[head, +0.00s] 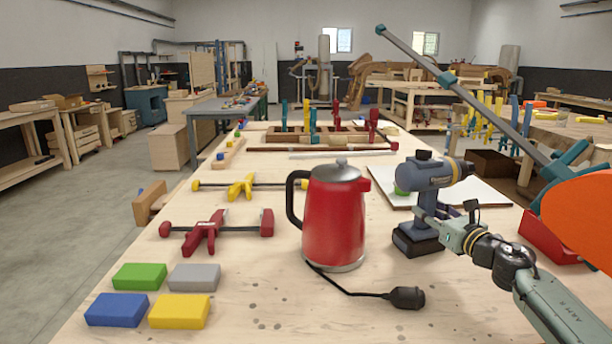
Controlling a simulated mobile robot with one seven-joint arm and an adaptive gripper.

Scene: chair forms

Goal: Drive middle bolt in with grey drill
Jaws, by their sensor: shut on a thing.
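The grey drill (421,175) stands upright at the right of the workbench, its chuck pointing right and its dark battery base low. My gripper (428,216) comes in from the lower right and is shut on the drill's handle. The fingers partly hide the handle. I cannot tell whether the battery base touches the bench. The middle bolt cannot be made out in this view.
A red kettle (334,215) with a black cord stands close left of the drill. A pale board (487,190) lies behind it. An orange lamp shade (580,215) hangs at right, near a red bin (545,240). Clamps and coloured blocks (140,276) lie left.

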